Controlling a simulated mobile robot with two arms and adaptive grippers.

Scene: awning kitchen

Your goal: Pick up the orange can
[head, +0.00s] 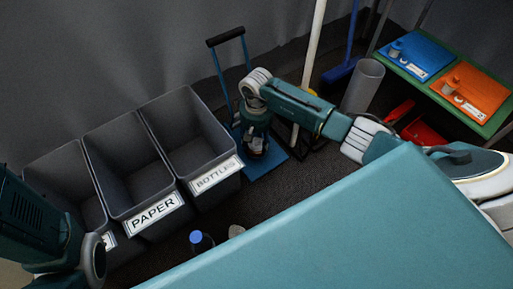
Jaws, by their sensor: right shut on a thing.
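My right gripper (257,150) points down in front of the blue hand truck, just right of the bin labelled BOTTLES. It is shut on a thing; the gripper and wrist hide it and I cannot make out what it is. A small orange can-like item (452,82) stands on an orange tray (487,92) at the upper right, far from my right gripper. I cannot tell whether it is the orange can. My left arm shows at the left edge, but its gripper is not visible.
Grey bins labelled PAPER (110,190) and BOTTLES (180,130) stand at left. A blue hand truck (262,165), a grey cylinder (362,87) and poles stand behind my right arm. A blue-capped bottle (198,241) is on the floor. A blue tray (428,52) lies beside the orange one.

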